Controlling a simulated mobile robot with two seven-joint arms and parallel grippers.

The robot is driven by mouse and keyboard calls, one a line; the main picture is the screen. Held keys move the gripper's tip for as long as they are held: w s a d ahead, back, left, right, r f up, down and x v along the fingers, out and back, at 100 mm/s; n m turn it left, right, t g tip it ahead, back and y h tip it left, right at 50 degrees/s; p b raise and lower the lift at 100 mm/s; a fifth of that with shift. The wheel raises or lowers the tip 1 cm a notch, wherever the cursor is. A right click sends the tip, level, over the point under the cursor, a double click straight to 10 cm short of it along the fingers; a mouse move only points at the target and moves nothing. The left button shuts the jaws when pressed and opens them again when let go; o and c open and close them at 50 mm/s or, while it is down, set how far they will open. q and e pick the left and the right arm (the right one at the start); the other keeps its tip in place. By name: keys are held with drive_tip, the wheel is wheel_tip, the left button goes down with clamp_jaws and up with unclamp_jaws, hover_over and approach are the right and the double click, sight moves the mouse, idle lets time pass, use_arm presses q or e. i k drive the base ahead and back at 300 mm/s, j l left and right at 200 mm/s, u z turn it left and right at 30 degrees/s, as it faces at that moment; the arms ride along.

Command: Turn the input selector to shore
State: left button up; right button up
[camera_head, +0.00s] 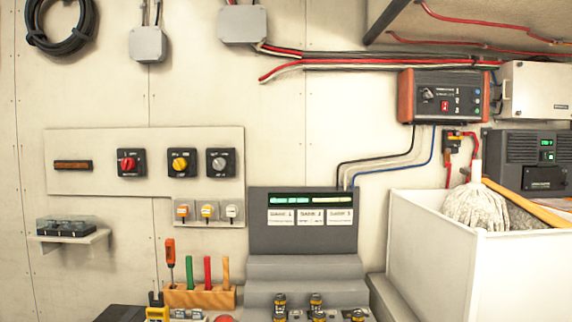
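A pale panel (95,180) on the wall at left carries three rotary switches on black square plates: one with a red knob (128,163), one with a yellow knob (180,164) and one with a grey knob (219,162). Their lettering is too small to read, so I cannot tell which is the input selector or where it points. A dark unit with red-brown ends (447,97) at upper right also has a small dark knob (428,94). Neither of my grippers is in view.
A grey console (302,236) with a lit display stands at centre. A wooden rack (200,297) of upright tools stands below the switches. A white bin (432,236) with a mop head fills the right. A small shelf (70,238) juts out at left.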

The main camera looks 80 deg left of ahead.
sight(219, 163)
drive_tip(key=u, duration=2.95)
